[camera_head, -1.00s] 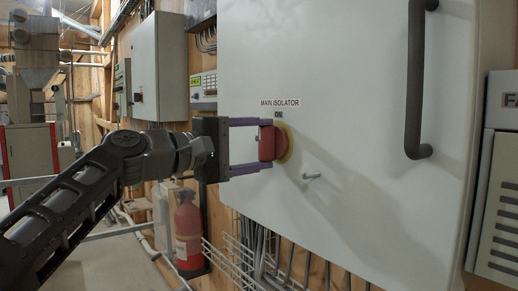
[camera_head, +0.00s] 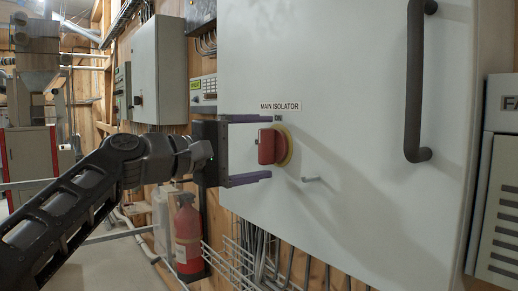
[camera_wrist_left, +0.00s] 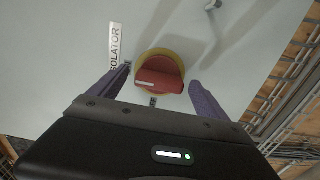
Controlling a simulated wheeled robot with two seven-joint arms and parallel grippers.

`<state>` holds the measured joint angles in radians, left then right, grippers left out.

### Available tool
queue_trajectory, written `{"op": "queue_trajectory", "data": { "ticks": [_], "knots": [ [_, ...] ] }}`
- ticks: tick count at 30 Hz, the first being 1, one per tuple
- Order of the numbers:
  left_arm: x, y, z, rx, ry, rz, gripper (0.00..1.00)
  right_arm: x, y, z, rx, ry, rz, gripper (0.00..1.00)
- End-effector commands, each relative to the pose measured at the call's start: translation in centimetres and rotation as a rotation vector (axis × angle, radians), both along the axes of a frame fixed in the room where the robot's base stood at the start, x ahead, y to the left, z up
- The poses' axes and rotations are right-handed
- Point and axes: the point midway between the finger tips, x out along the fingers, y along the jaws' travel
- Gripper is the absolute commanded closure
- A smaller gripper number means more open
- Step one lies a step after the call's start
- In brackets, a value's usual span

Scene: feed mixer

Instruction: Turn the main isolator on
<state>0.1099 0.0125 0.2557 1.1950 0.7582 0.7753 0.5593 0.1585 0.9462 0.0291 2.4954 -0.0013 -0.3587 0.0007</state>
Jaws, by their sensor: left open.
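The main isolator is a red rotary handle (camera_head: 267,147) on a yellow round plate (camera_head: 285,146), mounted on a pale cabinet door below a MAIN ISOLATOR label (camera_head: 280,105). A small ON mark (camera_head: 278,118) sits just above it. My left gripper (camera_head: 268,148) is open, with one purple finger above the handle and one below, both apart from it. In the left wrist view the handle (camera_wrist_left: 160,76) lies ahead, between and beyond the open fingertips (camera_wrist_left: 160,84). A small dark tag (camera_wrist_left: 153,102) shows beside the plate. My right gripper is not in view.
A long dark door handle (camera_head: 414,85) is farther right. Below left are a red fire extinguisher (camera_head: 188,235) and a wire tray (camera_head: 228,262) with cables. The door around the isolator is mostly clear.

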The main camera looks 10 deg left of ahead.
Motion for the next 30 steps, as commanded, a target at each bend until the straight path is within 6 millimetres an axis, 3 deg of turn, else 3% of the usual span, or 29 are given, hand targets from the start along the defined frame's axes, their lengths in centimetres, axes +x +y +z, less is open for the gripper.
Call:
{"op": "queue_trajectory", "data": {
  "ticks": [16, 30],
  "knots": [
    [-5.5, 4.6, -0.2, 0.001, -0.001, 0.001, 0.13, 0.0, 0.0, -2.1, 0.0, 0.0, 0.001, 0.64],
    [-5.9, 4.9, -0.1, 0.001, 0.001, 0.0, 0.13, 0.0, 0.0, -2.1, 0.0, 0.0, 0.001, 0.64]
  ]
}}
